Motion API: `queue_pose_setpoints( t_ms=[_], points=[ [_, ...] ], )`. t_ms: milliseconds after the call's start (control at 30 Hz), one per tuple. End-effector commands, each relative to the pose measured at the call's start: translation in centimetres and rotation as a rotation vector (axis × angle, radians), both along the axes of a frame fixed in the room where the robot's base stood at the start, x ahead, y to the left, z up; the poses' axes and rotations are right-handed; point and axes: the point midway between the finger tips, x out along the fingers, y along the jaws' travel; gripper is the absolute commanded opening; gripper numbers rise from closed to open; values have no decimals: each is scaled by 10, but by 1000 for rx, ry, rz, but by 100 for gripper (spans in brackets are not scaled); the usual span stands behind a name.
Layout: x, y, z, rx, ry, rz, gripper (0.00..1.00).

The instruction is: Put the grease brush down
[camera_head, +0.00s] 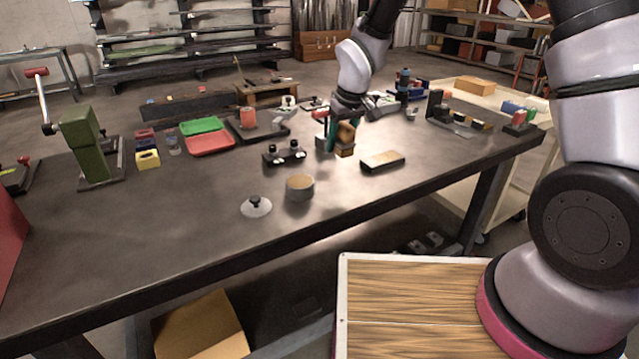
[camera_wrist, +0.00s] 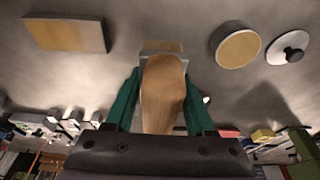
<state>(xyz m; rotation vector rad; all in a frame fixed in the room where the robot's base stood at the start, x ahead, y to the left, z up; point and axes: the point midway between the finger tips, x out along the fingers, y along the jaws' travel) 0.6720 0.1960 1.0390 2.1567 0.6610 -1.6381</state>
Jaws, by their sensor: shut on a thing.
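My gripper (camera_head: 333,138) is over the middle of the bench and points down. It is shut on the grease brush (camera_head: 346,133). In the wrist view, the brush's rounded wooden handle (camera_wrist: 163,93) sits between the two green fingers, with its lower end close to the bench top. I cannot tell whether the brush touches the bench. A round tin (camera_head: 300,188) with a tan top stands nearer the front; it also shows in the wrist view (camera_wrist: 236,47). A pale round lid with a black knob (camera_head: 256,207) lies to its left.
A black fixture with two knobs (camera_head: 284,155) is to the left. Green (camera_head: 202,125) and red (camera_head: 210,144) trays lie farther left. The front left bench top is clear.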

Motion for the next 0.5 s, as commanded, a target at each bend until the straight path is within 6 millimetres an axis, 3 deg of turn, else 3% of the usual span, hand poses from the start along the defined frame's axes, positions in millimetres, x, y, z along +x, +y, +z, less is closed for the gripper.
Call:
queue_pose_setpoints(
  t_ms=[133,500],
  points=[
    [-1,0,-31,-3,4,2,0],
    [-1,0,-70,-2,2,1,0]
  ],
)
